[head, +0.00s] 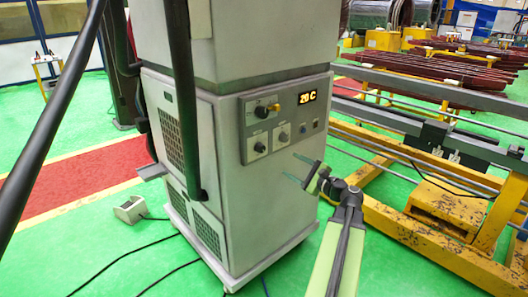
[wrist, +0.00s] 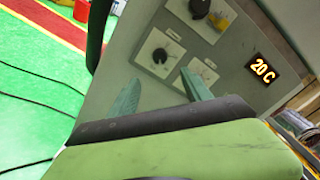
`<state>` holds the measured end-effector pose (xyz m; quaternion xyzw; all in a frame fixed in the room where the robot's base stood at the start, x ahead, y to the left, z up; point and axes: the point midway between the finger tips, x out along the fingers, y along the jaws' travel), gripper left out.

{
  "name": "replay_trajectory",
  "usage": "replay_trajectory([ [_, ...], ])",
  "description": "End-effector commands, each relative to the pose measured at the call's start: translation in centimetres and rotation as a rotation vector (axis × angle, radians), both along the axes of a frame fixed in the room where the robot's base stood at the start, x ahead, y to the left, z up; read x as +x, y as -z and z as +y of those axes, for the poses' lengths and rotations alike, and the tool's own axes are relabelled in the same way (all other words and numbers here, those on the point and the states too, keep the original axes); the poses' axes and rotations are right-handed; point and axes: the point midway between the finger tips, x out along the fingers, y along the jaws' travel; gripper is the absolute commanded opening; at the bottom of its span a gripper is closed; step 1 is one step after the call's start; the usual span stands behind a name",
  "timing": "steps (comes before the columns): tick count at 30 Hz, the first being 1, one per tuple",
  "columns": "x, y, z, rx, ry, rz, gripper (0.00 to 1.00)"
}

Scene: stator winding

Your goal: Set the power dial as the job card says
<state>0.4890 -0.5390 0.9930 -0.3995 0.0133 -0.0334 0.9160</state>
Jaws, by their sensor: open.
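A grey cabinet (head: 240,195) carries a control panel (head: 294,148) with two small dials on pale plates, a lower-left dial (head: 260,147) and a right dial (head: 283,136). In the wrist view the left dial (wrist: 160,56) has a black knob and scale marks; the right dial (wrist: 207,69) is partly behind a finger. I cannot read their labels, so which one is the power dial is unclear. My gripper (head: 295,168) is open and empty, in front of the panel's lower edge; its green fingers (wrist: 162,84) point toward the dials, apparently without touching. No job card is recognizable.
A yellow and black rotary switch (head: 268,108) and a lit display (head: 307,98) reading 20 C are above the dials. A small knob (head: 316,124) is at right. A yellow frame with rails (head: 390,165) stands right of the cabinet. Cables lie on the green floor at left.

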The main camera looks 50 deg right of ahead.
Motion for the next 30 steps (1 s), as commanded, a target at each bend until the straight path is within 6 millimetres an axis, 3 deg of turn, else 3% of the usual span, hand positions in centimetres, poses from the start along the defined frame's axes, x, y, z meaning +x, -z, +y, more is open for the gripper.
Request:
replay_trajectory([
  [12, 10.4, 0.0, -0.8, -0.002, -0.004, 0.002, 0.57],
  [18, 14.4, 0.0, -1.1, -0.002, -0.002, 0.002, 0.57],
  [24, 16.0, 0.0, -1.2, -0.002, 0.0, 0.002, 0.57],
  [30, 16.1, 0.0, -1.1, -0.003, 0.0, 0.002, 0.57],
])
